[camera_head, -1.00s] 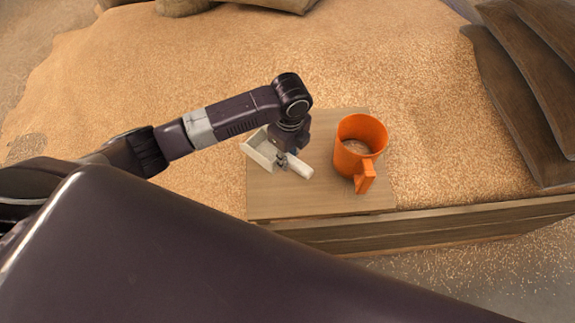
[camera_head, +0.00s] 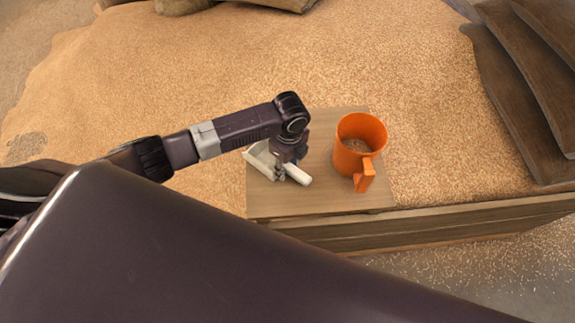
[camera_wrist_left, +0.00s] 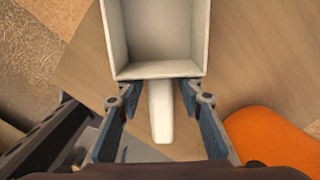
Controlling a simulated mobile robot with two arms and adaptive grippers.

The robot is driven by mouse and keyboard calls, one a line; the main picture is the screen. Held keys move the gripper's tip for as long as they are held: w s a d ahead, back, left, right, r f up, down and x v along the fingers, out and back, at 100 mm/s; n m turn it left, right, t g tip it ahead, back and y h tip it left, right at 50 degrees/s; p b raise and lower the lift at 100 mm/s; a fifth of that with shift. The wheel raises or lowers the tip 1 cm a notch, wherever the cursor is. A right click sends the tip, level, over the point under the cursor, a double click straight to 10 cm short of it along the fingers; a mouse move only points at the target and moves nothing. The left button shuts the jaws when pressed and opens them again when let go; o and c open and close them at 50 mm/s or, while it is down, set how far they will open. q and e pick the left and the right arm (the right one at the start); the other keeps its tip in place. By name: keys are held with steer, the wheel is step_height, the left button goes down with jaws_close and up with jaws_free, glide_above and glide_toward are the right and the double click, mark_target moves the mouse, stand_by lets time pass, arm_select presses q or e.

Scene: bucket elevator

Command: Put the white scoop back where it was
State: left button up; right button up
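The white scoop (camera_head: 260,158) is at the left part of the wooden board (camera_head: 335,203), its handle (camera_head: 298,179) pointing to the lower right; it appears to rest on the board. My left gripper (camera_head: 281,176) is over the handle. In the left wrist view the gripper (camera_wrist_left: 157,95) is open, with one finger on each side of the handle (camera_wrist_left: 161,115) and gaps between. The scoop's tray (camera_wrist_left: 163,32) looks empty there. In the head view the wrist hides part of the scoop. My right gripper is not in view.
An orange mug (camera_head: 352,160) with grain inside stands to the right of the scoop on the board. A large grain heap (camera_head: 400,60) lies behind. A wooden ledge (camera_head: 430,222) runs along the front, and brown sacks (camera_head: 520,90) lie at the right.

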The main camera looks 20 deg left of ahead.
arm_select(q)
step_height(320, 180, up, 12)
steer(key=shift+d+r, duration=0.15)
steer(key=shift+r, duration=0.05)
stand_by(0.5)
steer(key=shift+s+f, duration=0.1)
stand_by(0.4)
